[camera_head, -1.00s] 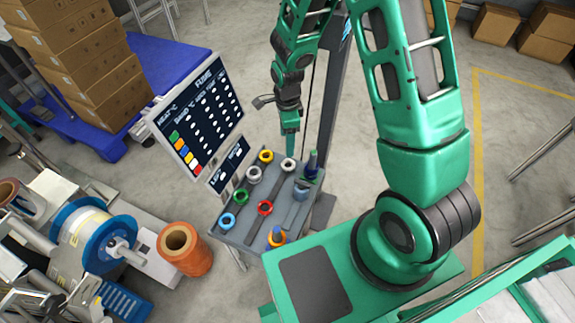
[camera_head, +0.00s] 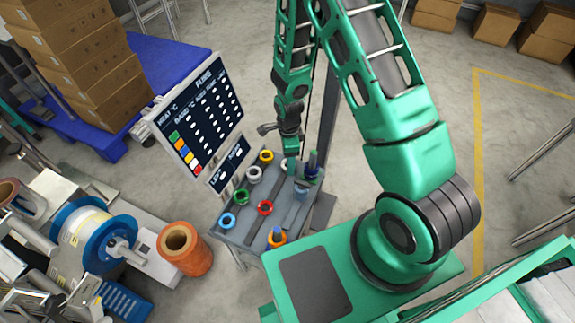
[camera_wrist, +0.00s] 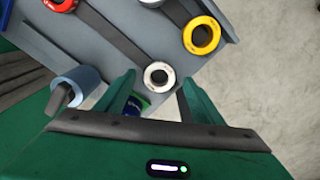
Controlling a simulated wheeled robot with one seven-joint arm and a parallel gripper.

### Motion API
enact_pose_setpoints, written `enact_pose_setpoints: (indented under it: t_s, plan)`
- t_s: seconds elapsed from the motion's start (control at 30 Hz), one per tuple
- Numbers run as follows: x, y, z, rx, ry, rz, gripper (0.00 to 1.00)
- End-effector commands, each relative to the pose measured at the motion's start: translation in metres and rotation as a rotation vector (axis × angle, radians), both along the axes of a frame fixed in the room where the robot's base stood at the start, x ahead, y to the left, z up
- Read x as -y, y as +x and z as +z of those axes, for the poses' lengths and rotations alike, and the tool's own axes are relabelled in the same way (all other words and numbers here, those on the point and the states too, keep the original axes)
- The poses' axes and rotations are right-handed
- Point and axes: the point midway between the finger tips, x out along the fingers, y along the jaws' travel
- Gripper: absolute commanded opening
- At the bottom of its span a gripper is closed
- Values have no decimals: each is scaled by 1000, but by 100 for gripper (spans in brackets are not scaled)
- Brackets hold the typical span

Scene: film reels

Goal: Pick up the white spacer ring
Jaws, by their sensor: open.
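A white ring with a dark centre (camera_wrist: 159,76) lies on the grey tray table in the wrist view, between the spread fingers of my gripper (camera_wrist: 158,95). In the head view my gripper (camera_head: 291,165) reaches down over the table's back right part and hides this ring. The gripper is open and holds nothing. Whether the fingertips are level with the ring or above it I cannot tell. A second white ring (camera_head: 254,173) sits further left on the table, and its edge shows at the top of the wrist view (camera_wrist: 152,3).
The grey table (camera_head: 250,228) also holds yellow (camera_head: 266,157), red (camera_head: 265,207), green (camera_head: 242,196) and light blue (camera_head: 228,220) rings. A blue post on a green base (camera_head: 311,168) stands close right of my gripper. A screen (camera_head: 196,125) rises behind the table's left side.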

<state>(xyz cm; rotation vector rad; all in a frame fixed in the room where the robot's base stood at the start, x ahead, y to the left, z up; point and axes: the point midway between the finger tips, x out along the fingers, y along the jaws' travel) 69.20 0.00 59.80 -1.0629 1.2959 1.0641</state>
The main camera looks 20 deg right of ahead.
Motion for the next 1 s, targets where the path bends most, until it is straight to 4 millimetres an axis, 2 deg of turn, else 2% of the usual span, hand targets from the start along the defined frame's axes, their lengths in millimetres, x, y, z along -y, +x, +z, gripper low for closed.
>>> enact_pose_setpoints:
  t_s: [0.1, 0.37, 0.5, 0.57, 1.0]
  plan:
    - [0, -1, -8, -1, -1, 0, 62]
    - [0, 0, -9, 0, -1, 0, 62]
    - [0, 0, -9, 0, -1, 0, 28]
    - [0, 0, -9, 0, -1, 0, 17]
    - [0, 0, -3, 1, 0, 0, 17]
